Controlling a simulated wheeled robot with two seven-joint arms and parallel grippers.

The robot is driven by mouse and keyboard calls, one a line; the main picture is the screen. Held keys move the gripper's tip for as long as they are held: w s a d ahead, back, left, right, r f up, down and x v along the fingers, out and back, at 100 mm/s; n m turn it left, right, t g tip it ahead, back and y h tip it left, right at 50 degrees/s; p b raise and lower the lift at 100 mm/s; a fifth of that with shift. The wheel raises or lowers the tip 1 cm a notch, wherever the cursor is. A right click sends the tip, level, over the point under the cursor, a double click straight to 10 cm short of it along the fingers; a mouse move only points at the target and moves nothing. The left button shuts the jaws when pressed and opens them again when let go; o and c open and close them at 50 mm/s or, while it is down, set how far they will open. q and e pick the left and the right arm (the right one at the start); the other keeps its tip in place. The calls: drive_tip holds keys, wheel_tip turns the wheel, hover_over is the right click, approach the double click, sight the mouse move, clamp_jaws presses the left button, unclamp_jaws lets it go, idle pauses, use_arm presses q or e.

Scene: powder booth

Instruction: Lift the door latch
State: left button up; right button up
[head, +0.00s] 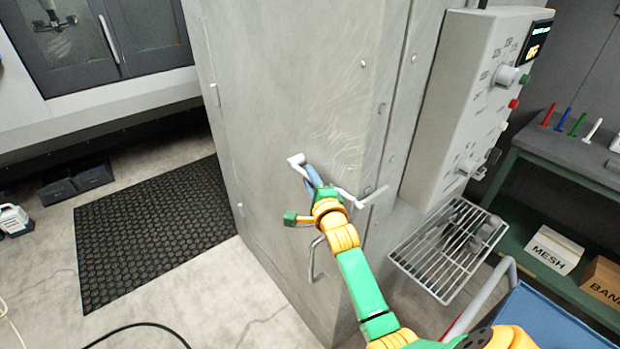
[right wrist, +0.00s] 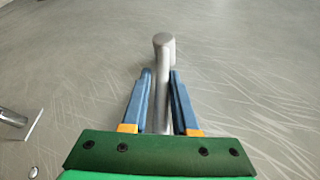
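The door latch is a pale metal lever with a round pivot boss (head: 296,160) on the grey booth door (head: 270,90). Its bar slopes down to the right towards a light bracket (head: 375,194) at the door's edge. My right gripper (head: 311,176) reaches it from the lower right. In the right wrist view, the latch bar (right wrist: 162,85) runs between its two blue fingers (right wrist: 161,72), which lie close along both sides and look shut on it. The boss shows just beyond the fingertips. The palm hides the bar's near end. My left gripper is not in view.
A U-shaped handle (head: 315,260) is below the latch. A control box (head: 465,100) and wire rack (head: 445,250) stand to the right, close to my arm. A bench with MESH box (head: 553,250) is further right. A black mat (head: 155,232) lies on open floor at left.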

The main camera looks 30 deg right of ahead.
drive_tip(key=shift+s, duration=0.1)
clamp_jaws()
drive_tip(key=shift+f, duration=0.1)
idle(0.9)
